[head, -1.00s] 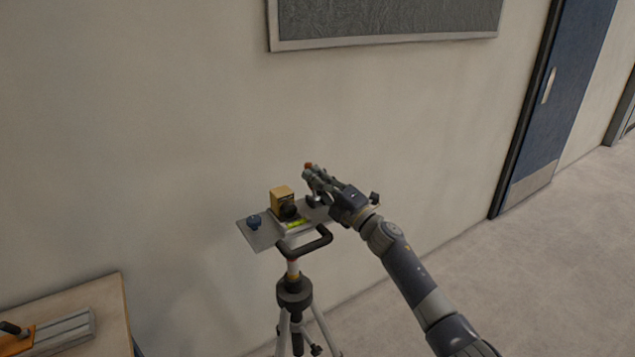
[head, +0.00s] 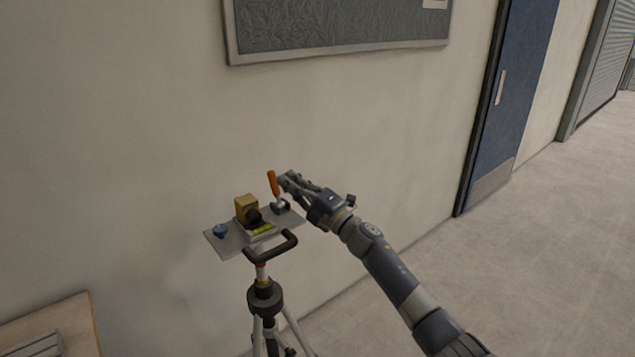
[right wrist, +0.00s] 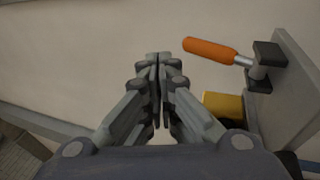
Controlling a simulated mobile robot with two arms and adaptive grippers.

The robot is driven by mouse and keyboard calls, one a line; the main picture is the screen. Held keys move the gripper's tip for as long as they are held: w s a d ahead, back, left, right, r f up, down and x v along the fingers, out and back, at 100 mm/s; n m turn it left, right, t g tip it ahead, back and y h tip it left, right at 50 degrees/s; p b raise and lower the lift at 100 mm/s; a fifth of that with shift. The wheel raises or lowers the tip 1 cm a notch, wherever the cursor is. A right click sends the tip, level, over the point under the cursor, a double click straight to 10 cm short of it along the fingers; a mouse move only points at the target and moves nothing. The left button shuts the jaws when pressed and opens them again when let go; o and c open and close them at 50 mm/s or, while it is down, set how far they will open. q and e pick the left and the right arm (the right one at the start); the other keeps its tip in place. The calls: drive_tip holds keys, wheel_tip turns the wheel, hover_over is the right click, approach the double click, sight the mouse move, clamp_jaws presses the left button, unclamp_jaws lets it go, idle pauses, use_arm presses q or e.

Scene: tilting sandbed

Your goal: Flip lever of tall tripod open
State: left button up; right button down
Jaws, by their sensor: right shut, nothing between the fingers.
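The tall tripod (head: 265,299) stands before the wall with a grey plate (head: 226,247) on top. An orange-handled lever (head: 273,184) stands upright at the right part of the plate; its orange handle also shows in the right wrist view (right wrist: 210,49), with a metal shaft and dark clamp block. My right gripper (head: 287,181) is shut and empty, just right of the lever handle. In the right wrist view its fingertips (right wrist: 158,60) are together, with a gap to the handle. My left gripper is not in view.
The plate also carries a yellow box (head: 245,207), a blue knob (head: 220,230) and a green level vial (head: 261,229). A black handle (head: 272,248) juts out in front. A wooden table (head: 75,318) stands at lower left. Floor at right is clear.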

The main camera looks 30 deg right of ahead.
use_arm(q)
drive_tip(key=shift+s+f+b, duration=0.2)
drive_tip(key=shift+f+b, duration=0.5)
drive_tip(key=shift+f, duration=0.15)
use_arm(e)
drive_tip(key=s+d+r, duration=0.2)
drive_tip(key=s+r, duration=0.1)
drive_tip(key=s, duration=0.4)
drive_tip(key=shift+s+d+r, duration=0.2)
drive_tip(key=shift+s+d, duration=0.05)
drive_tip(key=shift+s, duration=0.05)
